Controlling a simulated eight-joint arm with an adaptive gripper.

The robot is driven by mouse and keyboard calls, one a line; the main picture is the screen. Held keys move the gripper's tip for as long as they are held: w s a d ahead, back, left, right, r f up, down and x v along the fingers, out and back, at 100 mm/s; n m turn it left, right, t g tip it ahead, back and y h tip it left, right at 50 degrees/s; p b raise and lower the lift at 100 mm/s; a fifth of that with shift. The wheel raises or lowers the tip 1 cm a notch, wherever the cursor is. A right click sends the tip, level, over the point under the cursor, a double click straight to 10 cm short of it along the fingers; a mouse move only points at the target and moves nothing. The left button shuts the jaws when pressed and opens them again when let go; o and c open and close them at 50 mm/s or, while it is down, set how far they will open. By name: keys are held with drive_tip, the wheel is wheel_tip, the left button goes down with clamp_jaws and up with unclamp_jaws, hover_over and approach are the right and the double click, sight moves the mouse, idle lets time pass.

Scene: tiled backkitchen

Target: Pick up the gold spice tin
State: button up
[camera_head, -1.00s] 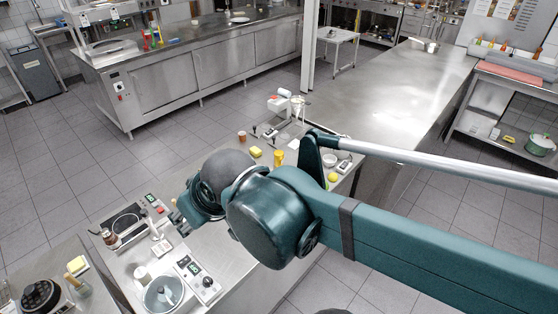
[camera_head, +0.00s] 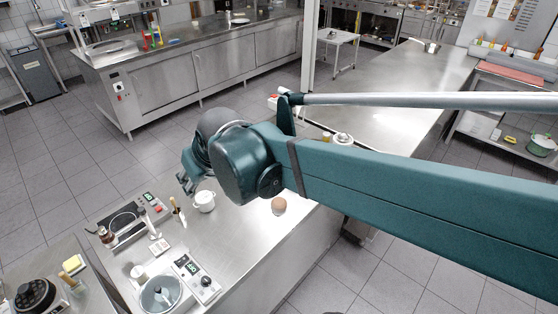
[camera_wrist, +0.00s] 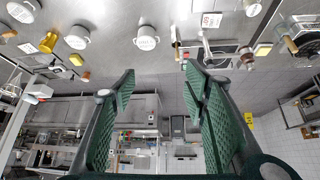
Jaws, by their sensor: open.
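My gripper (camera_wrist: 157,80) is open and empty in the wrist view, its two green fingers spread well apart. In the head view my gripper (camera_head: 187,182) hangs over the steel counter, partly behind my arm. I cannot surely pick out the gold spice tin. In the wrist view, a yellow block-like thing (camera_wrist: 48,41) and a gold-yellow thing (camera_wrist: 76,59) lie at the upper left, apart from the fingers. In the head view a small gold-yellow thing (camera_head: 327,136) shows just above my arm, mostly hidden by it.
A white mug (camera_head: 205,201) stands near my gripper, also in the wrist view (camera_wrist: 147,38). A brown round thing (camera_head: 278,205) sits to its right. Bare counter (camera_head: 236,237) lies between.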

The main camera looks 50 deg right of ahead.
drive_tip(key=w+d+f+m+h+b, duration=0.15)
drive_tip(key=w+d+f, duration=0.3)
drive_tip(key=d, duration=0.65)
drive_tip(key=w+d+f+m+g+b, duration=0.1)
drive_tip(key=w+d+f+b, duration=0.3)
drive_tip(key=d, duration=0.6)
drive_tip(key=w+d+f+m+h+b, duration=0.1)
drive_tip(key=w+d+f, duration=0.4)
drive_tip(key=d, duration=0.6)
drive_tip(key=s+d+f+m+b, duration=0.1)
drive_tip(key=s+d+f, duration=0.1)
drive_tip(key=d+f, duration=0.7)
drive_tip(key=d, duration=0.4)
drive_tip(key=shift+m+g, duration=0.3)
drive_tip(key=shift+m, duration=0.05)
drive_tip(key=shift+w+f, duration=0.1)
drive_tip(key=shift+w, duration=0.05)
drive_tip(key=shift+b+x, duration=0.4)
drive_tip(key=shift+x, duration=0.75)
drive_tip(key=shift+d, duration=0.1)
drive_tip(key=shift+d+b+x, duration=0.2)
drive_tip(key=shift+b+x, duration=0.25)
drive_tip(key=shift+x, duration=2.15)
drive_tip(key=shift+c, duration=0.3)
